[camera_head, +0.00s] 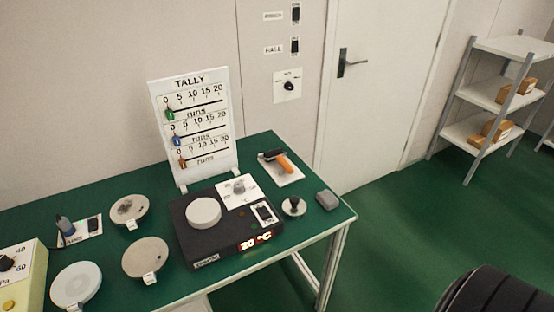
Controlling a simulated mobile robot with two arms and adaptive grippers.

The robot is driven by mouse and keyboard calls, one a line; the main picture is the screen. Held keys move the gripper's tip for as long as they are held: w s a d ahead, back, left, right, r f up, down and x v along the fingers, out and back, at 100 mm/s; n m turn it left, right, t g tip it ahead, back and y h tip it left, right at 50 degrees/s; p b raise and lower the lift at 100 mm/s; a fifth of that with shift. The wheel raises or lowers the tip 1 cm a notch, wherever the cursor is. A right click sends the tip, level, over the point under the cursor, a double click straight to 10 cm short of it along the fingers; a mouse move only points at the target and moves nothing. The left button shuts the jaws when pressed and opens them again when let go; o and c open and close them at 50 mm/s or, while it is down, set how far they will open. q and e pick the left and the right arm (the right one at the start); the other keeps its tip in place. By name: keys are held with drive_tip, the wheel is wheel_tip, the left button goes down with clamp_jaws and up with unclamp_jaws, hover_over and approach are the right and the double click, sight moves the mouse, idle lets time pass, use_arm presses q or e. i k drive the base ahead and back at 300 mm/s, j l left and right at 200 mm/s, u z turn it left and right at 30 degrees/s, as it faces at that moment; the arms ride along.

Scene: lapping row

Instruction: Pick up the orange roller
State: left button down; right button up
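The orange roller (286,164) lies on a small white tray (292,177) near the back right of the green-topped table. Its orange handle points to the lower right, and its black roller end is at the upper left. Nothing is touching it from above. Neither of my grippers shows in this view.
A black hotplate unit (216,250) reading "20 °C" stands left of the tray. A black-knobbed stamp (293,207) and a grey block (327,200) sit in front of it. A tally board (188,162) stands behind. Several round discs lie left. A dark ribbed shape fills the lower right corner.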

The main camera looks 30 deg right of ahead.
sight(286, 166)
drive_tip(key=l+z, duration=0.45)
drive_tip(key=i+l+z, duration=0.1)
drive_tip(key=l+z, duration=0.2)
drive_tip(key=z, duration=0.15)
drive_tip(key=i+l+z, duration=0.15)
drive_tip(key=l+z, duration=0.25)
drive_tip(key=i+l+z, duration=0.2)
drive_tip(key=l+z, duration=0.15)
drive_tip(key=i+l+z, duration=0.25)
drive_tip(key=z, duration=0.15)
drive_tip(key=i+l+z, duration=0.25)
drive_tip(key=z, duration=0.15)
drive_tip(key=i+l, duration=0.1)
drive_tip(key=i, duration=0.3)
drive_tip(key=i+l+u, duration=0.1)
drive_tip(key=i, duration=0.35)
drive_tip(key=i+j+u, duration=0.1)
drive_tip(key=i+u, duration=0.15)
drive_tip(key=u, duration=0.2)
drive_tip(key=i+u, duration=0.2)
drive_tip(key=u, duration=0.25)
drive_tip(key=i+l+u, duration=0.1)
drive_tip(key=i+u, duration=0.15)
drive_tip(key=u, duration=0.2)
drive_tip(key=i+l+u, duration=0.15)
drive_tip(key=u, duration=0.3)
drive_tip(key=i, duration=0.05)
